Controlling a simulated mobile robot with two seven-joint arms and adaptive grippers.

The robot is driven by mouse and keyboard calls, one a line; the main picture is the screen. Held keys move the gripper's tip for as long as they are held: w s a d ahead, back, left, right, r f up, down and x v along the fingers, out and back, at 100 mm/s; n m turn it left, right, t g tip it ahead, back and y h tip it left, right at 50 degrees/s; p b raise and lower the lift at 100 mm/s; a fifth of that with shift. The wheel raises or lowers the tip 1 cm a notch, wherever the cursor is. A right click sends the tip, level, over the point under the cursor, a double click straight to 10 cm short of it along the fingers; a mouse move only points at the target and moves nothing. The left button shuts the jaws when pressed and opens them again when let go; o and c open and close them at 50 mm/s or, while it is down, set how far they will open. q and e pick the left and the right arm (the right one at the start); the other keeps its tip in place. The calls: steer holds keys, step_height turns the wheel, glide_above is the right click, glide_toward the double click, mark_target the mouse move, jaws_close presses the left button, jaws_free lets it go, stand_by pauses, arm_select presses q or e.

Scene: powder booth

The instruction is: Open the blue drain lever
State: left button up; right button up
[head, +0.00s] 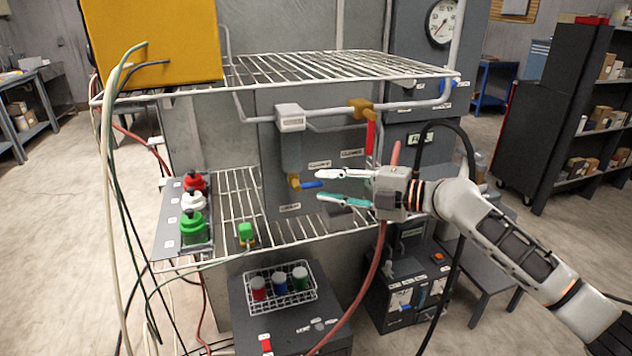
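My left gripper is not in view.
A red lever (370,137) hangs from a brass valve above my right gripper. An upper wire shelf (300,70) overhangs the area. Red, white and green knobs (194,202) stand at left. A green-topped fitting (246,232) and a basket (280,305) of jars are lower.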

mark_target(320, 185)
steer(key=shift+p+x, duration=0.3)
steer(key=shift+x, duration=1.5)
jaws_close()
steer(key=shift+f, duration=0.1)
